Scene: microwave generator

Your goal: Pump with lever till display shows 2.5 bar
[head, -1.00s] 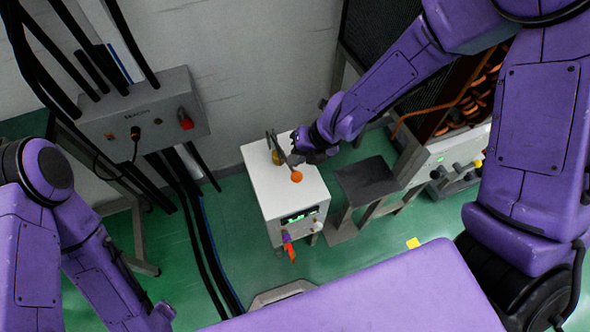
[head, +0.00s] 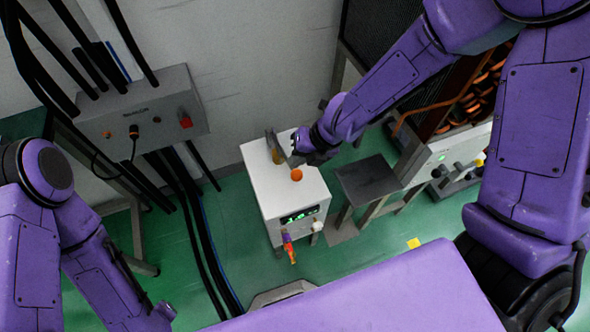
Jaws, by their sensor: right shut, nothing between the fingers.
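The white pump box (head: 290,195) stands on the green floor in the middle of the head view. Its lever has an orange knob (head: 297,175) that shows above the box top. A small green-lit display (head: 299,216) is on the front face; its digits are too small to read surely. My right gripper (head: 290,153) is at the lever by the back of the box top, shut with nothing between its fingers. I cannot tell whether it touches the lever. My left arm is at the lower left; its gripper is outside the view.
A grey control box (head: 143,108) with a red switch hangs on the left, with black cables running down beside it. A dark-topped stool (head: 368,179) stands right of the pump box. A machine with orange coils (head: 470,100) is at the right.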

